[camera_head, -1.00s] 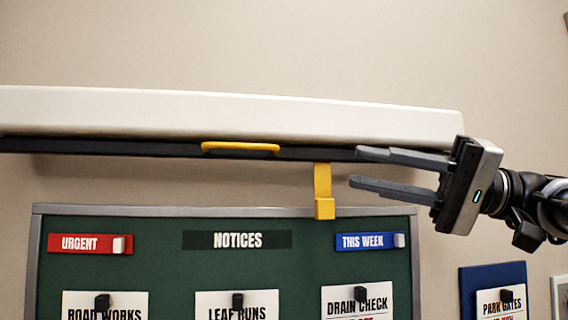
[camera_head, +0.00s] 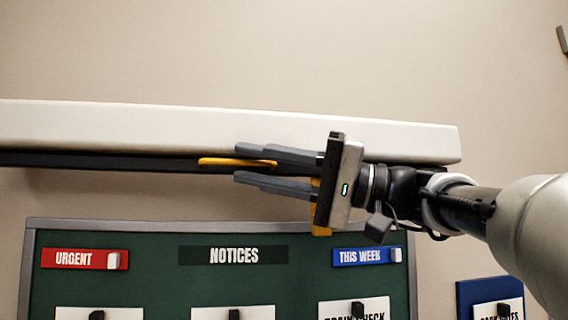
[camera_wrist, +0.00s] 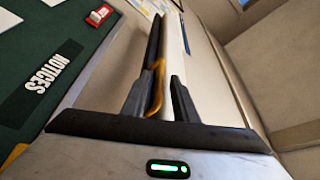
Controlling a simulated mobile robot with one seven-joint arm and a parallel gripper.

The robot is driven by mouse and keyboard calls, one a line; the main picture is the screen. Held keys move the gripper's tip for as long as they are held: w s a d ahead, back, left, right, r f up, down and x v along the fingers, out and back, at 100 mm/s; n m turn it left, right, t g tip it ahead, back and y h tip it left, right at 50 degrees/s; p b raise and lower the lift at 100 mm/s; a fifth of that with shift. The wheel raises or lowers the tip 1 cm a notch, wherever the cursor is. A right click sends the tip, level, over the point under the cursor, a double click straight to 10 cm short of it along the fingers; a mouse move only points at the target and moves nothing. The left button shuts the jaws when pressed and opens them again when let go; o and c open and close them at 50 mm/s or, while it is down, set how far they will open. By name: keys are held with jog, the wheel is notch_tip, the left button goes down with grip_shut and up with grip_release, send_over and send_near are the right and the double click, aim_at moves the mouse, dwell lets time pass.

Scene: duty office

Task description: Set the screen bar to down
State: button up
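The screen bar is a dark bar (camera_head: 120,162) running along the underside of a long white housing (camera_head: 200,125) on the wall. A yellow handle (camera_head: 225,162) sits on the dark bar. My gripper (camera_head: 237,163) is open, coming from the right, with its fingertips at the right part of the handle. In the wrist view the yellow handle (camera_wrist: 157,85) shows between the two fingers, close to the left one. I cannot tell whether a finger touches it. A yellow tab (camera_head: 321,232) hangs below the bar, mostly hidden behind my gripper.
A green notice board (camera_head: 200,285) hangs on the wall below the bar, with a red URGENT label (camera_head: 80,259), a blue THIS WEEK label (camera_head: 355,256) and pinned papers. A blue board (camera_head: 465,300) is at lower right. The wall above the housing is clear.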

jog(key=shift+a, duration=0.1)
grip_shut()
dwell(1.4)
